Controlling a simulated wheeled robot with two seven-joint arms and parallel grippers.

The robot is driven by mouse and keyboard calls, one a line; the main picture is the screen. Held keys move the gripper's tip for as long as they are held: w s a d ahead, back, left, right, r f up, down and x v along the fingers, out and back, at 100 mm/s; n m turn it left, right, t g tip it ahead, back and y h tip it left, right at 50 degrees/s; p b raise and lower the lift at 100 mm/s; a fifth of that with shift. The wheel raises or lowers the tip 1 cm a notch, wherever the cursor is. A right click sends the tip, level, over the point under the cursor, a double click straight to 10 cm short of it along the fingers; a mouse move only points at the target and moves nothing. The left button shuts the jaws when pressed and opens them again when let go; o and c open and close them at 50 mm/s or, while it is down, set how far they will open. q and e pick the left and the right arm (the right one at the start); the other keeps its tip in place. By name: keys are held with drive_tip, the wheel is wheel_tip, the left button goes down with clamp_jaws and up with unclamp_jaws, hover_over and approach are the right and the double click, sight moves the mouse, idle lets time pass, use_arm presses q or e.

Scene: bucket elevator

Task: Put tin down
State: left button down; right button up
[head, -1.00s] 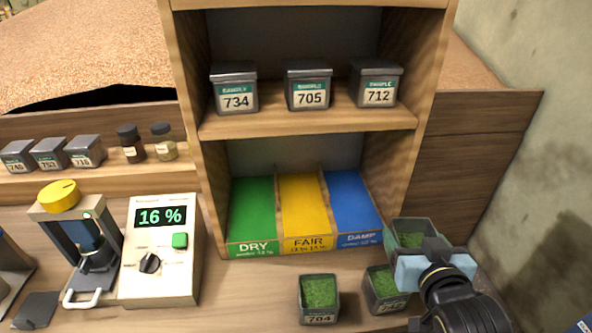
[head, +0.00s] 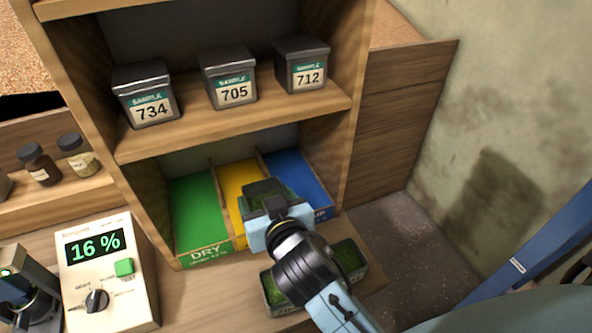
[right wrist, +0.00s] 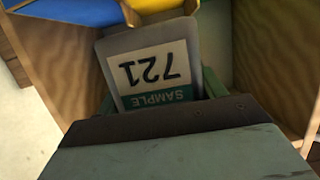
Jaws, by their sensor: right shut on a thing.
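My right gripper (head: 268,214) is shut on a sample tin (head: 264,190) with green contents, held at the front of the lower shelf bay. In the right wrist view the tin (right wrist: 152,66) reads SAMPLE 721, upside down in the picture. In the head view it overlaps the yellow FAIR lane (head: 232,184) and the edge of the blue DAMP lane (head: 300,178). The green DRY lane (head: 196,212) is bare. I cannot tell whether the tin touches the lane floor. My left gripper is not in view.
Two open tins with green contents, one at left (head: 272,297) and one at right (head: 352,258), stand on the bench beside my right arm. Closed tins 734 (head: 147,96), 705 (head: 229,80) and 712 (head: 302,66) stand on the upper shelf. A meter (head: 108,270) reads 16 %.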

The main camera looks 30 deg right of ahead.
drive_tip(key=w+d, duration=1)
drive_tip(key=d, duration=0.2)
drive_tip(key=f, duration=0.3)
drive_tip(key=f+b, duration=0.1)
drive_tip(key=f, duration=0.2)
drive_tip(key=shift+w+a+f, duration=0.15)
drive_tip(key=shift+w+f, duration=0.05)
drive_tip(key=shift+f, duration=0.05)
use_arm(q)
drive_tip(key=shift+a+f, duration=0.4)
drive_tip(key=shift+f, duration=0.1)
use_arm(e)
drive_tip(key=shift+w+f, duration=0.15)
drive_tip(key=shift+f, duration=0.1)
drive_tip(key=shift+f, duration=0.2)
drive_tip(key=o, duration=0.9)
